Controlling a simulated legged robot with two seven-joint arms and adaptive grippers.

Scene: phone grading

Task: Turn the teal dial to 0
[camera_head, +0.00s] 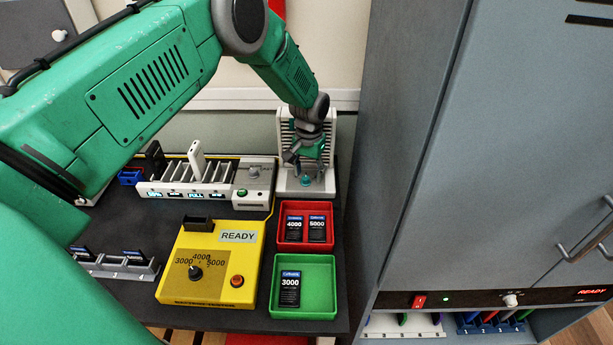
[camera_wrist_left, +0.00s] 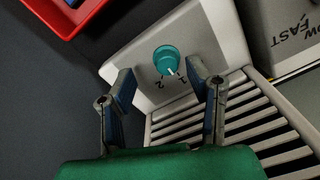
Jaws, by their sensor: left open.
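The teal dial (camera_head: 306,181) is on the front base of a white slatted unit (camera_head: 326,130) at the back of the table. In the left wrist view the dial (camera_wrist_left: 167,60) shows a white pointer mark toward the printed 1, with a 2 beside it; no 0 is visible. My left gripper (camera_head: 303,160) is open just above the dial. In the wrist view its two fingers (camera_wrist_left: 160,85) stand apart on either side, with the dial a little beyond the tips and apparently untouched. My right gripper is not in view.
A charger rack (camera_head: 190,186) and a grey knob box (camera_head: 254,184) stand left of the unit. A yellow tester (camera_head: 215,262), a red tray (camera_head: 305,246) and a green tray (camera_head: 304,312) are in front. A grey cabinet (camera_head: 480,150) bounds the right side.

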